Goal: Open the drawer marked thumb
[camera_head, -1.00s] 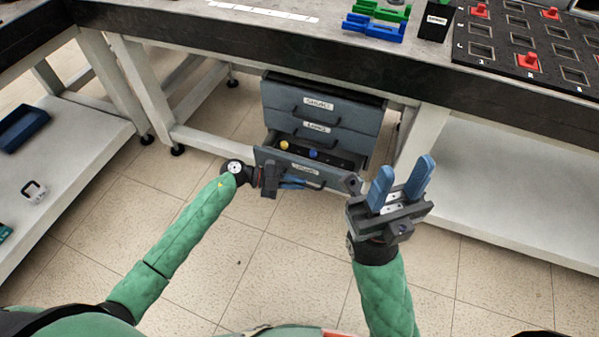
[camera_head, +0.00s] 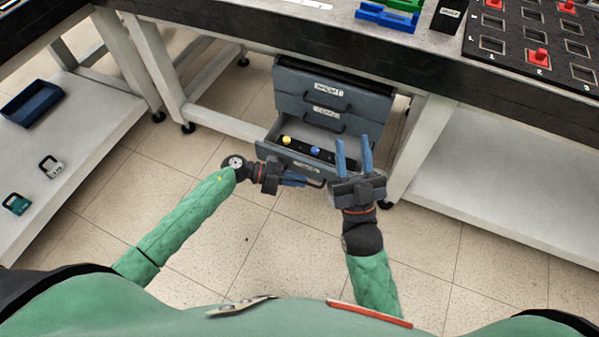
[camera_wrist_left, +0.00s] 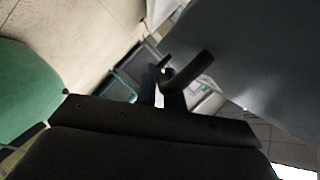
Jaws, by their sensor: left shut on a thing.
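A grey-blue drawer cabinet (camera_head: 345,80) stands under the workbench with stacked, labelled drawers; the labels are too small to read surely. The bottom drawer (camera_head: 268,150) is pulled out, with a yellow round thing (camera_head: 286,141) and a blue one (camera_head: 315,150) inside. The drawers above it are closed. My left gripper (camera_head: 297,180) is at the bottom drawer's front, shut on its handle. The handle also shows as a dark bar in the left wrist view (camera_wrist_left: 190,73). My right gripper (camera_head: 354,148) is open and empty, fingers up, in front of the cabinet's right side.
The workbench (camera_head: 225,22) above holds a black board (camera_head: 510,55) with square slots and red pieces, and blue and green holders (camera_head: 386,18). A low shelf (camera_head: 85,120) at left bears a blue tray (camera_head: 32,100) and small items. The tiled floor before the cabinet is clear.

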